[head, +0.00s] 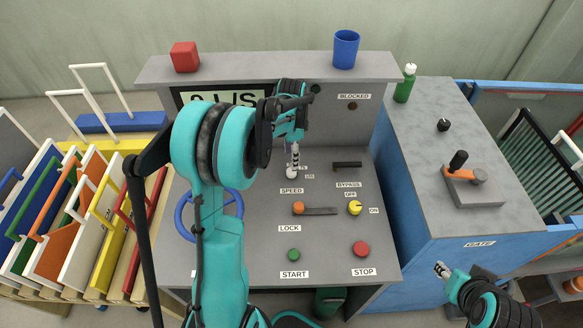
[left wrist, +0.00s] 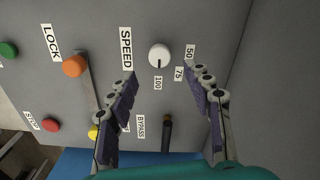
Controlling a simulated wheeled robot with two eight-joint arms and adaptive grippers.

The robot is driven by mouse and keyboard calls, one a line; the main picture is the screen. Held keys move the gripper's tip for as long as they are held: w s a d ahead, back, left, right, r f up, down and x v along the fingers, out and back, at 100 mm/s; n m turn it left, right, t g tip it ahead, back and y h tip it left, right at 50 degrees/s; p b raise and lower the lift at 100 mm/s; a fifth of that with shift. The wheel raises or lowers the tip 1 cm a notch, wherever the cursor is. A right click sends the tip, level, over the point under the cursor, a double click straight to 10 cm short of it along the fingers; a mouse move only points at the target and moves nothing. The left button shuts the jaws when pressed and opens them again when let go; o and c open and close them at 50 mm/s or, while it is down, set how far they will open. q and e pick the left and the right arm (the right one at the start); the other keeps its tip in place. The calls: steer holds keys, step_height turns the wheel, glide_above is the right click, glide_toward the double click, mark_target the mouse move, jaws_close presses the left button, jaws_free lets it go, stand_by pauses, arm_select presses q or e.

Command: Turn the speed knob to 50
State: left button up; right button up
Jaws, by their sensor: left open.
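The white speed knob (left wrist: 159,54) sits on the grey panel beside the SPEED label (left wrist: 126,48). Its dark pointer mark faces the 100 label (left wrist: 158,83); the 75 label (left wrist: 179,74) and 50 label (left wrist: 190,51) lie around it to the right. My left gripper (left wrist: 166,78) is open, its purple-padded fingers apart and empty, with the knob beyond the gap between the tips. In the head view the left gripper (head: 294,155) hangs over the knob (head: 291,174) and partly hides its labels. My right gripper (head: 442,269) is at the lower right, far from the panel; its jaws are too small to judge.
Near the knob are a dark bypass handle (head: 347,165), an orange lock slider (head: 299,208), a yellow switch (head: 355,208), a green start button (head: 293,254) and a red stop button (head: 361,249). My left arm partly hides the display (head: 240,98) and a blue wheel (head: 183,218).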

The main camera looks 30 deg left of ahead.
mark_target(291, 171)
arm_select(q)
step_height(291, 171, down, 8)
steer(key=shift+r+b, duration=0.15)
steer(key=shift+b, duration=0.85)
steer(key=c, duration=1.2)
